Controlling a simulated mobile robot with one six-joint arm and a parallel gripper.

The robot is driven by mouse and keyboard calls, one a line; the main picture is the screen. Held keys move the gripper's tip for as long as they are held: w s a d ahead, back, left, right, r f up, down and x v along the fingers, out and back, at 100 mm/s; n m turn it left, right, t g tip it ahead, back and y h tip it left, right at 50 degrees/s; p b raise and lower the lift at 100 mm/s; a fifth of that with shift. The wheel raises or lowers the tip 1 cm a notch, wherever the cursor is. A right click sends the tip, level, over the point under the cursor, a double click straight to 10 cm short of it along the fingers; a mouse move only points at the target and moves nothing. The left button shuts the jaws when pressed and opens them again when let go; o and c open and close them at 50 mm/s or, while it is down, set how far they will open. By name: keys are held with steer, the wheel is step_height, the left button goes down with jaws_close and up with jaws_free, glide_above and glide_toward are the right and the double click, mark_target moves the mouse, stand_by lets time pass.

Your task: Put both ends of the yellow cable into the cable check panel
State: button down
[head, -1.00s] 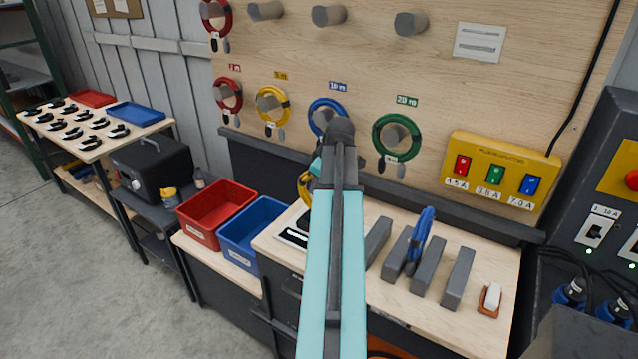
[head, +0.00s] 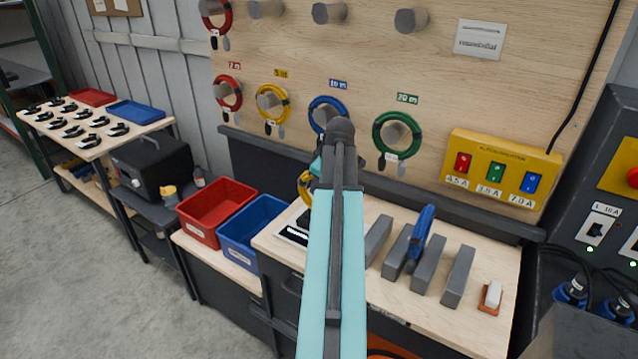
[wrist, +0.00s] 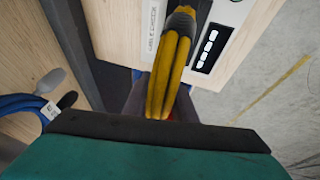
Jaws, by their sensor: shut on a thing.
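The yellow cable (wrist: 170,78) hangs as a folded bundle in my gripper (wrist: 160,108), which is shut on it. In the wrist view its dark plug end (wrist: 181,20) points up, over the cable check panel. The cable check panel (wrist: 229,12) is a pale unit with printed lettering and a dark window with white bars. I cannot tell whether a plug sits in it. In the head view a bit of the yellow cable (head: 304,188) shows left of my arm, and the panel (head: 291,236) is partly hidden.
Blue, green, red and another yellow cable (head: 285,108) hang on wall pegs. Grey dividers (head: 455,278) with a blue cable (head: 421,235) stand on the bench at right. A red bin (head: 200,232) and a blue bin (head: 237,255) are at left.

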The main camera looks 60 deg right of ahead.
steer(key=shift+f, duration=0.15)
steer(key=c, duration=1.4)
jaws_free()
steer(key=shift+b+v, duration=1.95)
steer(key=shift+v, duration=4.95)
steer(key=shift+w, duration=0.15)
